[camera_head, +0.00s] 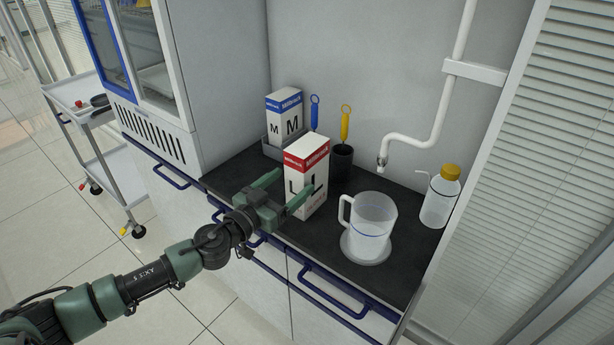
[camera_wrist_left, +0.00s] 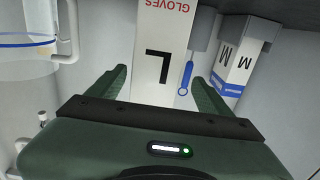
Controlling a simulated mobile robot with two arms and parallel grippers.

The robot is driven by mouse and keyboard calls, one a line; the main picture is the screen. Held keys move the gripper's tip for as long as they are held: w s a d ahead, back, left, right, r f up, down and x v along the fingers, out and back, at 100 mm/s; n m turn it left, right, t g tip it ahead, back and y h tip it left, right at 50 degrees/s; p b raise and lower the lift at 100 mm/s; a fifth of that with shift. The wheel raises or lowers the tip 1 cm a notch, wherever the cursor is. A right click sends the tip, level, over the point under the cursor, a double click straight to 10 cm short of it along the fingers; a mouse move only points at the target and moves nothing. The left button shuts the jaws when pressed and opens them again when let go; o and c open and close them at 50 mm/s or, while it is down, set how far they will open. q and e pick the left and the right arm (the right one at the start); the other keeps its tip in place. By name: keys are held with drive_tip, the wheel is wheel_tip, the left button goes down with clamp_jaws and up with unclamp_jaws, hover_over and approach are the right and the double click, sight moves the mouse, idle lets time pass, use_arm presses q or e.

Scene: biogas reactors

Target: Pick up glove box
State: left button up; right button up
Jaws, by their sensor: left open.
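A white glove box with a red top band and a black L (camera_head: 307,180) stands upright on the dark counter. It also shows in the left wrist view, upside down with "GLOVES" on it (camera_wrist_left: 160,55). My left gripper (camera_head: 284,189) is open and empty at the left side of this box. In the left wrist view its two fingers (camera_wrist_left: 160,90) lie to either side of the L box, with gaps. A second glove box, blue-banded with an M (camera_head: 285,115), stands behind in a grey holder (camera_head: 270,149). My right gripper is in no view.
A clear jug (camera_head: 371,224) stands right of the L box, and a wash bottle (camera_head: 440,198) farther right. A dark cup (camera_head: 341,162) with a yellow-handled tool is behind the box. A white pipe (camera_head: 430,140) comes down the wall. Blue drawer handles (camera_head: 335,300) line the front.

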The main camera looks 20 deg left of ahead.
sight(308, 171)
use_arm(q)
drive_tip(key=x, duration=0.2)
drive_tip(key=p+x, duration=0.1)
drive_tip(key=x, duration=0.1)
drive_tip(key=p+x, duration=0.1)
drive_tip(key=x, duration=0.1)
drive_tip(key=shift+w+d+r, duration=0.1)
drive_tip(key=shift+w+d, duration=0.1)
drive_tip(key=shift+d, duration=0.25)
drive_tip(key=shift+r, duration=0.1)
clamp_jaws()
